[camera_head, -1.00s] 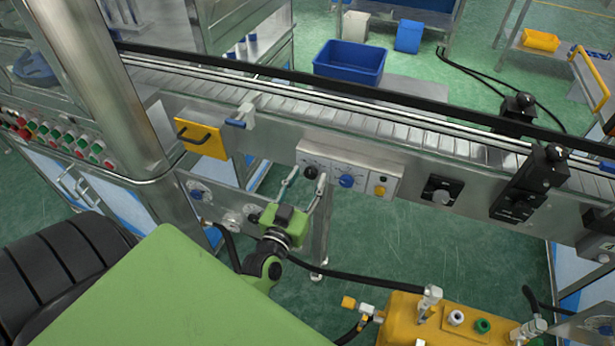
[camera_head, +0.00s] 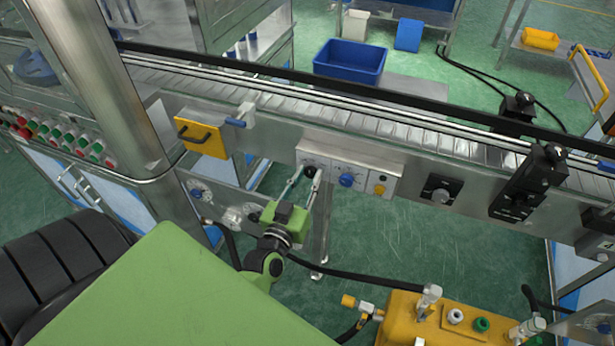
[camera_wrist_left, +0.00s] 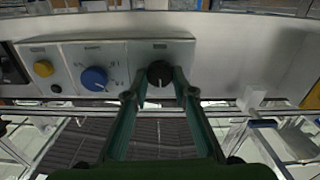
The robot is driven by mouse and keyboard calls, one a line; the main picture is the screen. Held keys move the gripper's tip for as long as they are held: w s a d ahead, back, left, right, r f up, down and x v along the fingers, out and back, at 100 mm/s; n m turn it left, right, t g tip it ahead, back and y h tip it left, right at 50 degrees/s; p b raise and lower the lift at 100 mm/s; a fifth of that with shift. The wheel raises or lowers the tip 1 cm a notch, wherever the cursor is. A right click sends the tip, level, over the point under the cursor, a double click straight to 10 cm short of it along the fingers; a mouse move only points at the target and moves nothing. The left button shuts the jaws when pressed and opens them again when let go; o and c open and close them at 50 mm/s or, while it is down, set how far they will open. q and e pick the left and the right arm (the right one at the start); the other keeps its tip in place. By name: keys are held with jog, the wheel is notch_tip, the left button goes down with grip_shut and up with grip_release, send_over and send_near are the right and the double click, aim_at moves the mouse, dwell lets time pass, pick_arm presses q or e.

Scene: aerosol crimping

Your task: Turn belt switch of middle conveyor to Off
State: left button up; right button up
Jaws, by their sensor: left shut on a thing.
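The black rotary knob (camera_head: 309,171) is at the left end of the grey control panel (camera_head: 330,160) on the front of the conveyor. My left gripper (camera_head: 305,180) reaches up to it from below, with its fingers on either side of it. In the left wrist view the black knob (camera_wrist_left: 159,73) sits between the fingertips of my left gripper (camera_wrist_left: 160,90), which is shut on it. Its lower part carries a light pointer mark. A blue knob (camera_head: 347,180) and a yellow button (camera_head: 380,189) are further right on the panel. My right gripper does not show.
The conveyor belt (camera_head: 350,120) runs above the panel. A yellow plate with a handle (camera_head: 203,139) is to the left. A black switch box (camera_head: 440,191) is to the right. A yellow machine (camera_head: 460,322) stands low at the right front.

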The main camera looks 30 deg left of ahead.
pick_arm(q)
jog(key=n+p, duration=0.1)
jog(key=n, duration=0.3)
jog(key=shift+a, duration=0.1)
jog(key=shift+n, duration=2.5)
jog(key=o, duration=1.1)
